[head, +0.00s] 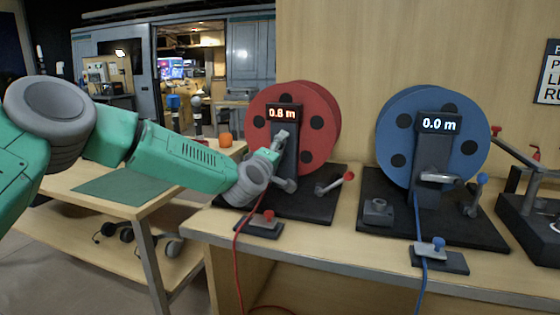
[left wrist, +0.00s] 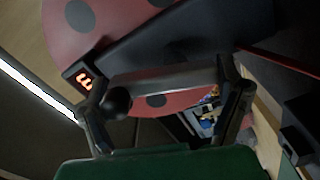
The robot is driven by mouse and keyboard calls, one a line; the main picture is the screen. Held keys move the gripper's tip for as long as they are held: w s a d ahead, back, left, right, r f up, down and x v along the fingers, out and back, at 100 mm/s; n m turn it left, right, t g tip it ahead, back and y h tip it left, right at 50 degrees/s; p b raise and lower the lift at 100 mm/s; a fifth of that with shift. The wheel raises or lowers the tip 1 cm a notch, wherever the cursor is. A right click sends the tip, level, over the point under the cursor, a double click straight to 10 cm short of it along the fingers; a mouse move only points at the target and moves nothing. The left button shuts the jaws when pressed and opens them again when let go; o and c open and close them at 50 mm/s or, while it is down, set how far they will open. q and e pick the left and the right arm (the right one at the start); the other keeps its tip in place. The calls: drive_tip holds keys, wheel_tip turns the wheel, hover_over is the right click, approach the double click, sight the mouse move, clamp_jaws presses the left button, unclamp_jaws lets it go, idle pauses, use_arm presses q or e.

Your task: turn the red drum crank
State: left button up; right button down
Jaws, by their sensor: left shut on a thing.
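The red drum (head: 325,113) stands upright on a black base (head: 300,207), and its display (head: 282,113) reads 0.8 m. My left gripper (head: 275,157) is at the front of the drum's dark post, shut on the crank. The grip point is mostly hidden by the gripper in the head view. In the left wrist view, the grey metal crank bar (left wrist: 165,82) runs between the fingers of my left gripper (left wrist: 165,110), with a dark round knob at its left end. My right gripper is not in view.
A lever with a red knob (head: 348,176) stands right of the red drum. A blue drum (head: 400,115) reading 0.0 m stands to the right on its own base. A red cable (head: 237,250) hangs over the bench's front edge. A lower table (head: 80,195) is at the left.

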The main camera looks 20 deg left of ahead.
use_arm(q)
drive_tip(key=shift+a+f+n+b, duration=0.1)
drive_tip(key=shift+f+n+b, duration=0.3)
drive_tip(key=shift+n, duration=0.4)
drive_tip(key=shift+a+f+n+b, duration=0.1)
drive_tip(key=shift+f+n+b, duration=0.25)
drive_tip(key=shift+n, duration=0.45)
drive_tip(key=shift+r, duration=0.1)
drive_tip(key=o, duration=1)
drive_tip(key=shift+s, duration=0.1)
drive_tip(key=shift+s+a+r, duration=0.1)
drive_tip(key=shift+s, duration=0.1)
drive_tip(key=s, duration=1.1)
drive_tip(key=shift+s+a+r, duration=0.15)
drive_tip(key=shift+s+a, duration=0.05)
